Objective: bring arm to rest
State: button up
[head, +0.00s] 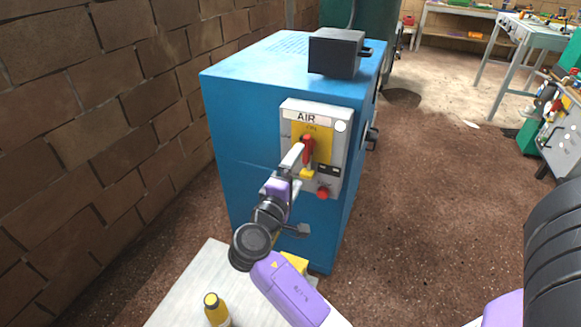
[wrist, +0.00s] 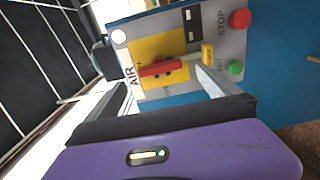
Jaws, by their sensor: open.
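My gripper (head: 297,172) is open in front of the AIR switch panel (head: 288,135) on a blue cabinet. In the wrist view my gripper (wrist: 160,90) has its fingers apart with nothing held between them. The red switch handle (head: 308,149) lies along the panel's vertical, over a yellow plate; it also shows in the wrist view (wrist: 160,68). One fingertip appears close to the yellow tab (wrist: 206,53); I cannot tell whether it touches. My arm reaches up from the lower part of the head view.
The blue cabinet (head: 245,130) stands beside a brick wall (head: 80,110), with a dark box (head: 335,53) on it. A red STOP button (wrist: 240,18) and a green button (wrist: 235,67) are near the fingers. A yellow-capped bottle (head: 215,310) stands low left.

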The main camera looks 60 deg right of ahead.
dwell(0.3)
jog(key=w+a+f+n+t+y, duration=0.1)
jog(key=w+a+n+t+y, duration=0.1)
jog(key=w+a+t+y, duration=0.45)
jog(key=s+a+f+n+t+y+p, duration=0.1)
jog(key=a+f+n+t+y+p, duration=0.2)
jog(key=a+t, duration=0.65)
jog(key=s+a+r+m+y, duration=0.3)
jog(key=s+a+y, duration=0.4)
jog(key=s+a, duration=0.5)
jog(key=s+a+r+m+g+p, duration=0.1)
jog(key=s+a, duration=0.2)
jog(key=s, duration=0.4)
jog(key=s+a+r+m+g+y+p, duration=0.1)
jog(key=s+a+r+p, duration=0.1)
jog(key=s, duration=0.6)
jog(key=shift+a+r+m, duration=0.3)
jog(key=shift+a+m, duration=0.1)
jog(key=shift+a, duration=0.15)
jog(key=shift+y, duration=0.25)
